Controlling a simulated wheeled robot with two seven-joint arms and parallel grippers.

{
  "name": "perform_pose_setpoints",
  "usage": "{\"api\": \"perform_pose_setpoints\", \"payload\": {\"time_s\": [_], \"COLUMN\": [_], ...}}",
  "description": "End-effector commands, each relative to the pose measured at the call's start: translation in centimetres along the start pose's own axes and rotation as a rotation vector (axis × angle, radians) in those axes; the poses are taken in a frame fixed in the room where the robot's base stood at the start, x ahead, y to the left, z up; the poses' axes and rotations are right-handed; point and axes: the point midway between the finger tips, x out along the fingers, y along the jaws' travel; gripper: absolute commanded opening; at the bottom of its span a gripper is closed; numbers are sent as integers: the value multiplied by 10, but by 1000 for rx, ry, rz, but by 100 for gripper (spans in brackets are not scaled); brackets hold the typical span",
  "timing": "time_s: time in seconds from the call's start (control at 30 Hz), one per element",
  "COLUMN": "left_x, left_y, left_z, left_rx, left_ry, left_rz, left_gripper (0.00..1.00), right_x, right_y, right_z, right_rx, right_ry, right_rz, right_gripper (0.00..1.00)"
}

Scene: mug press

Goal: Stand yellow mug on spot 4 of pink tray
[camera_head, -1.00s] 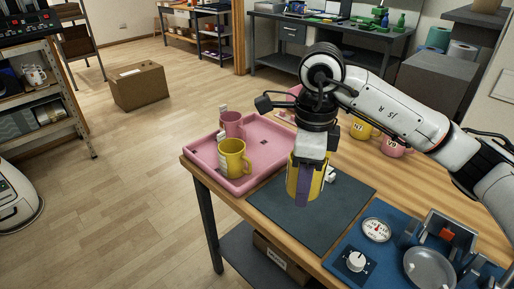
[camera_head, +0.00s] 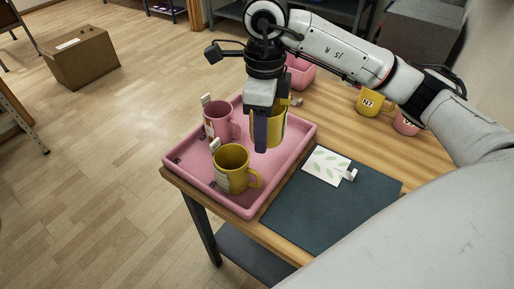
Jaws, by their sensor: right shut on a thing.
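The pink tray (camera_head: 297,150) lies at the table's left end. A pink mug (camera_head: 216,121) stands on it at the back left, and a yellow mug (camera_head: 231,170) stands near its front. My right gripper (camera_head: 264,130) points down over the tray's right part, right of these mugs. It is shut on another yellow mug (camera_head: 279,124), partly hidden by the fingers. The held mug looks upright; I cannot tell whether it touches the tray. A small dark spot mark (camera_head: 177,160) shows at the tray's left corner; its number is unreadable. My left gripper is not in view.
A dark mat (camera_head: 325,215) with a leaf-patterned card (camera_head: 325,164) lies right of the tray. A pink container (camera_head: 301,72) stands behind the tray. A yellow mug (camera_head: 369,102) and a pink mug (camera_head: 406,123) stand at the back right, partly behind my arm.

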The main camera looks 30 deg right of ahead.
Motion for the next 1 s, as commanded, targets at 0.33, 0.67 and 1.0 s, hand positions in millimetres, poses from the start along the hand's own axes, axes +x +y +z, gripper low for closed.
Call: {"api": "perform_pose_setpoints", "payload": {"time_s": [0.33, 0.67, 1.0], "left_x": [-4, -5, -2], "left_y": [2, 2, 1], "left_z": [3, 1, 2], "left_rx": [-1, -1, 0], "left_ry": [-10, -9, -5], "left_rz": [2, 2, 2], "left_gripper": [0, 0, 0], "right_x": [43, 77, 80], "right_y": [0, -1, 0], "right_z": [0, 0, 0], "right_rx": [1, 0, 1], "right_ry": [0, -2, 0], "right_rz": [0, -2, 0], "right_gripper": [1, 1, 38]}}
